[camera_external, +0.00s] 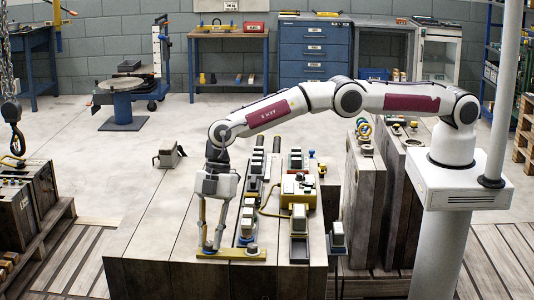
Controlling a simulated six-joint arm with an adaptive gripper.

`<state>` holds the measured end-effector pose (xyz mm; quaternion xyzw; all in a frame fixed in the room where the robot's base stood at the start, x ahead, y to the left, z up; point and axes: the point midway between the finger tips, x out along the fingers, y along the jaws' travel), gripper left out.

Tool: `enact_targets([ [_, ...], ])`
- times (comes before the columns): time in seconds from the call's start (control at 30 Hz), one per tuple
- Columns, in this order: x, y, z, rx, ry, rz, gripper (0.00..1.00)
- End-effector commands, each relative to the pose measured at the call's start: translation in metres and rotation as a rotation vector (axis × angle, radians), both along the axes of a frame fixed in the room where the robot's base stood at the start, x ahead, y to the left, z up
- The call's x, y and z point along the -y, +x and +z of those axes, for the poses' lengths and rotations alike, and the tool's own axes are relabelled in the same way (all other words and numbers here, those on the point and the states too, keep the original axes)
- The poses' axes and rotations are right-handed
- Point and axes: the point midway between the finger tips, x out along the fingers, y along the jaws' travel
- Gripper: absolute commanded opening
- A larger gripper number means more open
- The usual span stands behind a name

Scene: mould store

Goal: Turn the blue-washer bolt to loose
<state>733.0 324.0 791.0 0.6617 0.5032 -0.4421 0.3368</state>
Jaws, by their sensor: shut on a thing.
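My gripper (211,246) points down at the front of the wooden block top. Its fingers are closed together on something small at the left part of a flat yellow bar (245,254). The fingers hide most of what they hold, and I cannot tell whether it is the blue-washer bolt. No blue washer shows clearly at this size. A small blue patch (246,241) shows just behind the bar, at the foot of a grey-topped clamp part.
Rows of dark clamp parts with grey tops stand right of my gripper, with a yellow box (291,188) among them. A grey-topped part (338,234) sits at the right edge. Another part (169,155) stands behind left. The block top (155,215) left of my gripper is clear.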

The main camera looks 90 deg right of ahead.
Motion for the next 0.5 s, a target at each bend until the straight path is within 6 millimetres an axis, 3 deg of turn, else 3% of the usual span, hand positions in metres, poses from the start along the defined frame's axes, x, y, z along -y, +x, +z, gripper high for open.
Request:
enact_targets([
  [0.27, -0.0002, 0.0, -0.0001, 0.0, 0.001, 0.001, 0.0],
  [0.3, -0.0002, 0.0, -0.0001, -0.001, 0.001, 0.0, 0.27],
  [0.33, -0.0002, 0.0, -0.0001, -0.001, 0.001, 0.0, 0.34],
  [0.5, -0.0001, -0.0001, -0.0002, -0.001, 0.001, 0.0, 0.36],
])
